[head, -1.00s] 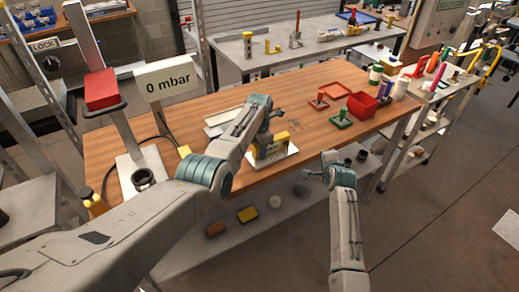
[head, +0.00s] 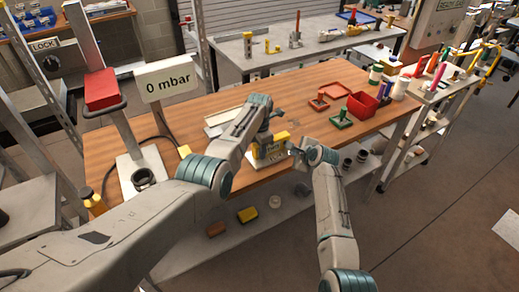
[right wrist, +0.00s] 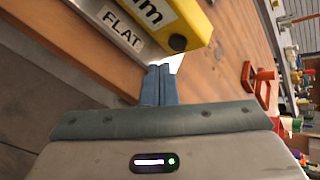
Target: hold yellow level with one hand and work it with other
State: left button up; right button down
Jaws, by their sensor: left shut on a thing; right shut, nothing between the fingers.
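The yellow level (head: 280,138) stands near the front edge of the wooden bench, on a pale plate (head: 262,162). My left gripper (head: 264,137) is at its top left and shut on it. My right gripper (head: 294,149) is shut and empty, close to the level's right end. In the right wrist view the level (right wrist: 200,22) shows its yellow end with a dark round knob (right wrist: 177,43). The shut blue-grey fingertips (right wrist: 158,70) are just below that knob; whether they touch anything is unclear. A metal strip marked FLAT (right wrist: 122,36) lies beside the level.
The bench's front edge passes just below the level.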

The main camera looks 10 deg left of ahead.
jog(key=shift+w+a, duration=0.5)
jog(key=shift+w, duration=0.15)
jog(key=shift+w+a, duration=0.1)
dwell(1.6)
jog(key=shift+w+a, duration=0.2)
jog(key=shift+w, duration=0.05)
jog(key=shift+w+a, duration=0.1)
dwell(0.5)
jog(key=shift+s+d, duration=0.4)
jog(key=shift+s, duration=0.05)
jog(key=s+d, duration=0.3)
jog(key=s, duration=0.1)
jog(key=shift+s+d, duration=0.35)
jog(key=shift+d, duration=0.05)
dwell(0.3)
